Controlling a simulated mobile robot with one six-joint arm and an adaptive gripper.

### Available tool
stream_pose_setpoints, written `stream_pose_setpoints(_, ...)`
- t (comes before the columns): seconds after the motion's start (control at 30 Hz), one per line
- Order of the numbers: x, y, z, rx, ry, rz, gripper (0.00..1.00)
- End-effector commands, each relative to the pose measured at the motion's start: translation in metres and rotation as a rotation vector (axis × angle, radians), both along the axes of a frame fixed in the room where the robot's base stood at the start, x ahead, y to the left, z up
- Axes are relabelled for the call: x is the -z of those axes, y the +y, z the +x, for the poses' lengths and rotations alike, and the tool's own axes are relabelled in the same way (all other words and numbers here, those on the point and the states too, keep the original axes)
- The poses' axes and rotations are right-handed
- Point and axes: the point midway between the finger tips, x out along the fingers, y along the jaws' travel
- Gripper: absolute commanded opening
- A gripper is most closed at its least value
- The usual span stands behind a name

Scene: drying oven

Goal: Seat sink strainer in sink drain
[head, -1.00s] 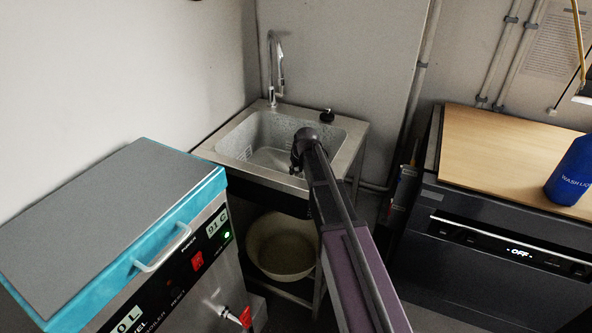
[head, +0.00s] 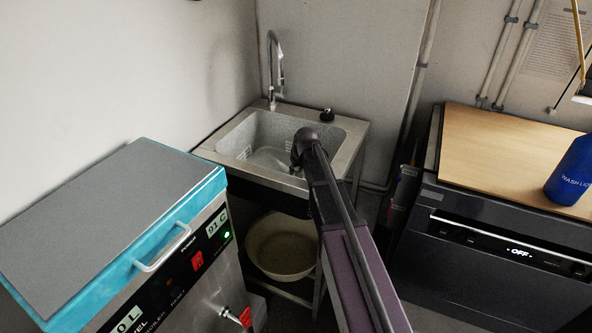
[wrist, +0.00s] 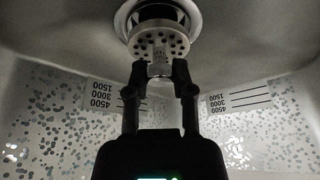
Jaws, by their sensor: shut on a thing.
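The sink strainer (wrist: 161,47) is a pale perforated disc with a small knob, seen in the wrist view at the top centre. My gripper (wrist: 159,78) is shut on its knob. The sink drain (wrist: 126,22) is a pale metal ring with a dark opening, directly behind the strainer in the picture. The strainer overlaps the drain's near part, and the dark opening still shows beyond it. I cannot tell whether they touch. In the head view my gripper (head: 295,166) is low inside the steel sink (head: 262,128), and the strainer is too small to make out there.
A faucet (head: 276,75) stands at the sink's back edge, with a black knob (head: 327,115) to its right. Printed scale marks (wrist: 240,98) show on the sink's inner surface. A blue-lidded boiler (head: 120,215) stands at left, and a dark oven (head: 500,245) at right.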

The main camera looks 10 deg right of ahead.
Motion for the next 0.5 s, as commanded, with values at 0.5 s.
stream_pose_setpoints(0.5,0.0088,-0.0001,0.0,0.0,0.0,0.0,0.0)
